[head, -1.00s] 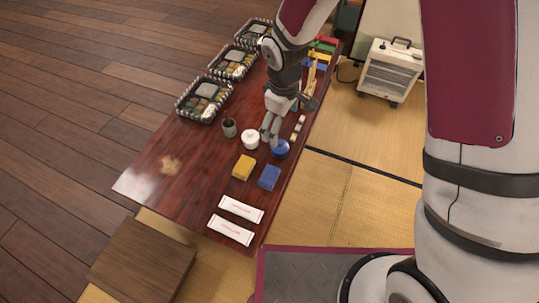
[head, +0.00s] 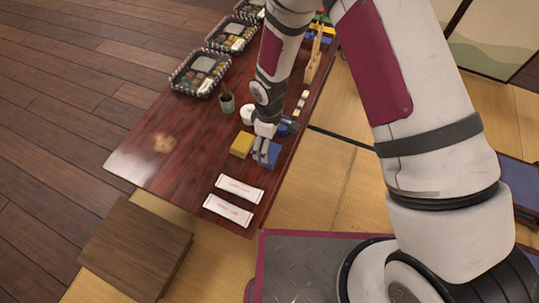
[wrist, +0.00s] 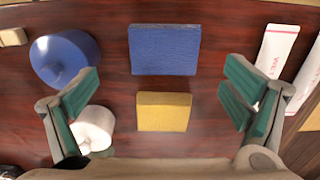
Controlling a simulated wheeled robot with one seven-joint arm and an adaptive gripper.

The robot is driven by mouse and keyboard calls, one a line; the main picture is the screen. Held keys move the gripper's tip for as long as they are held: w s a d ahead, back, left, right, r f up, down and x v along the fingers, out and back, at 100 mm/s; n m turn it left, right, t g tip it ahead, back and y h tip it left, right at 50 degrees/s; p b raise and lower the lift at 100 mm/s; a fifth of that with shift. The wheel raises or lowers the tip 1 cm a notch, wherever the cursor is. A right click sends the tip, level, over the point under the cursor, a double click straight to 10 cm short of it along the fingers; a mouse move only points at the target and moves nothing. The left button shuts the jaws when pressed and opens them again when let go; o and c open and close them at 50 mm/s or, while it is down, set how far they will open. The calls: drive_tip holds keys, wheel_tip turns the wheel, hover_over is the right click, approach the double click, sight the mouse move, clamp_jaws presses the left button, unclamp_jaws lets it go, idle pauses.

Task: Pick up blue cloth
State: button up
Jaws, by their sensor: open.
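The blue cloth (head: 267,154) is a folded block lying on the dark red table, partly hidden by my gripper in the head view. In the wrist view the blue cloth (wrist: 165,49) lies flat, ahead of and between my open fingers. A yellow folded cloth (wrist: 163,111) lies just beside it, nearer the gripper base in the wrist view; it also shows in the head view (head: 241,145). My gripper (head: 262,158) is open and empty, above the cloths. In the wrist view its green-padded fingers (wrist: 162,98) are wide apart, with a finger on each side.
A blue round lidded pot (wrist: 64,59) and a white one (wrist: 92,128) stand close to the left finger in the wrist view. Two white wrapped packets (head: 234,199) lie near the table's front end. A dark cup (head: 227,103) and lunch boxes (head: 200,74) stand farther back.

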sight(270, 152)
drive_tip(key=shift+s+d+f+b, duration=0.1)
drive_tip(key=shift+s+f+b, duration=0.1)
drive_tip(key=shift+f+b, duration=0.85)
drive_tip(key=shift+s+d+f+b, duration=0.1)
drive_tip(key=shift+s+f+b, duration=0.2)
drive_tip(key=shift+f, duration=1.3)
drive_tip(key=shift+w, duration=0.1)
drive_tip(key=shift+c, duration=0.5)
drive_tip(key=c, duration=1)
